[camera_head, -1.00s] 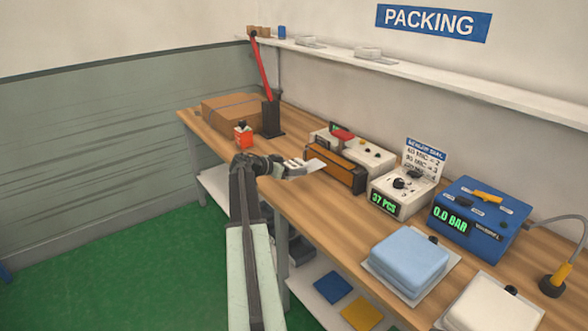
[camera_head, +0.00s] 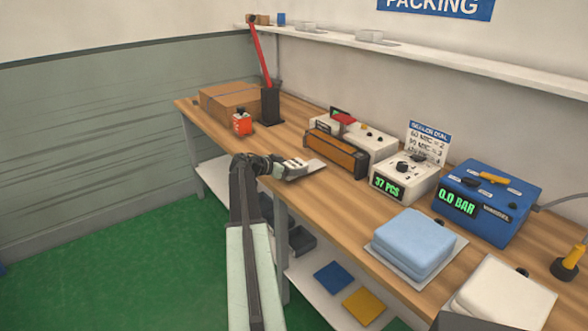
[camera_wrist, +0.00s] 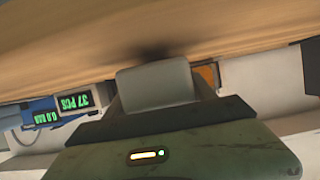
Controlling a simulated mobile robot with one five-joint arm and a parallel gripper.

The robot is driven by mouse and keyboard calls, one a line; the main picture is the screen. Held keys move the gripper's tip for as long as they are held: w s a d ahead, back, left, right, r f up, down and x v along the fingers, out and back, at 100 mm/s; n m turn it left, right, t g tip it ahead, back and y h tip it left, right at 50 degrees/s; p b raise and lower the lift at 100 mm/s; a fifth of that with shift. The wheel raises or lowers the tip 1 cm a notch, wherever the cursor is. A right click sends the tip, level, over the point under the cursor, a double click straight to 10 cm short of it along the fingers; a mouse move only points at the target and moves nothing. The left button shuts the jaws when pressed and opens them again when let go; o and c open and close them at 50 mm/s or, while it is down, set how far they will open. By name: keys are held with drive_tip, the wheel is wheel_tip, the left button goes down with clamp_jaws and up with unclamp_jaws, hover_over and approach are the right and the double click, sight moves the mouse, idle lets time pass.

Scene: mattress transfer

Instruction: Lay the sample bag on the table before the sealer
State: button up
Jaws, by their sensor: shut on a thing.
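My gripper (camera_head: 292,167) is shut on a thin pale sheet, which looks like the sample bag (camera_head: 308,171). It holds the bag out over the front part of the wooden table (camera_head: 290,195).
A white box reading 37 PCS (camera_head: 403,178) and a blue box reading 0.0 BAR (camera_head: 486,200) stand right of the sealer. A blue pad stack (camera_head: 412,243) lies nearer. A red bottle (camera_head: 242,124), a carton (camera_head: 230,102) and a red-levered press (camera_head: 270,103) are at the far left.

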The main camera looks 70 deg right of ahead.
drive_tip(key=shift+f, duration=0.1)
drive_tip(key=shift+f+b, duration=0.35)
drive_tip(key=shift+b, duration=0.15)
drive_tip(key=shift+f, duration=0.2)
drive_tip(key=o, duration=1.6)
drive_tip(key=shift+c, duration=0.2)
drive_tip(key=shift+a, duration=0.1)
